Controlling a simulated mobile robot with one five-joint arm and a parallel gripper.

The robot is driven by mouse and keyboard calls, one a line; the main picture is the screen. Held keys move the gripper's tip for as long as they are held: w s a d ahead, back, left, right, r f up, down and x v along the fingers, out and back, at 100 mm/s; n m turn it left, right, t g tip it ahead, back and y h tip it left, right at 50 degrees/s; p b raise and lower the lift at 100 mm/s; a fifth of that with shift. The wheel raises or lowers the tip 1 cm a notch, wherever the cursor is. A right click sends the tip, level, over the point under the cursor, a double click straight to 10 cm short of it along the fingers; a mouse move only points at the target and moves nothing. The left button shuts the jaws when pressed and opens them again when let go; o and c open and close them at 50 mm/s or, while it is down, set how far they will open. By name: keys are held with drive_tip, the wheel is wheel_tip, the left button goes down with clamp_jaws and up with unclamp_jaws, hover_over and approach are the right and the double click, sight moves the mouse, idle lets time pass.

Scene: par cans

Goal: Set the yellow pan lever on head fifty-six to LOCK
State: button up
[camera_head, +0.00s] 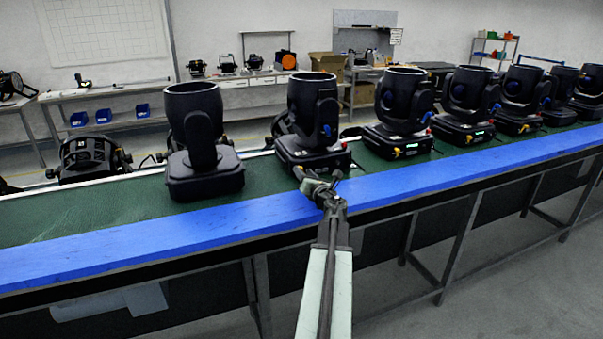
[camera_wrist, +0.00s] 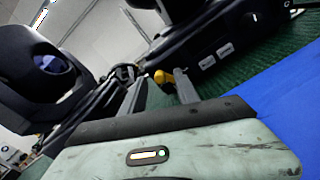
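The yellow pan lever (camera_wrist: 163,77) shows in the wrist view at the lower edge of a black moving-head base (camera_wrist: 215,45) with small white labels. My gripper (camera_wrist: 160,88) is open, its two fingers apart with the lever between or just beyond their tips; I cannot tell if they touch it. In the head view my gripper (camera_head: 318,184) is at the front of the second moving head (camera_head: 313,112) from the left, whose lever is largely hidden there. I cannot read a head number or which position the lever is in.
Several more black heads stand to the right on the green bench top (camera_head: 100,205), one (camera_head: 196,115) to the left. A blue strip (camera_head: 130,242) runs along the bench's front edge. In the wrist view another fixture (camera_wrist: 45,75) stands at left.

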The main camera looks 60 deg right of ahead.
drive_tip(key=shift+w+d, duration=0.3)
drive_tip(key=shift+w, duration=0.15)
clamp_jaws()
drive_tip(key=shift+a, duration=0.1)
drive_tip(key=shift+s+r+m, duration=0.1)
drive_tip(key=shift+m, duration=0.3)
drive_tip(key=m, duration=0.1)
drive_tip(key=d+m, duration=0.1)
drive_tip(key=m, duration=0.2)
drive_tip(key=shift+s+d+r+m, duration=0.1)
drive_tip(key=shift+s+d+m, duration=0.05)
drive_tip(key=shift+s+m, duration=0.25)
drive_tip(key=m, duration=0.2)
drive_tip(key=d+m, duration=0.1)
drive_tip(key=m, duration=0.1)
drive_tip(key=s+m, duration=0.1)
drive_tip(key=m, duration=0.1)
drive_tip(key=shift+s+d+f, duration=0.1)
drive_tip(key=shift+d+f, duration=0.1)
drive_tip(key=shift+f, duration=0.05)
drive_tip(key=shift+m, duration=0.3)
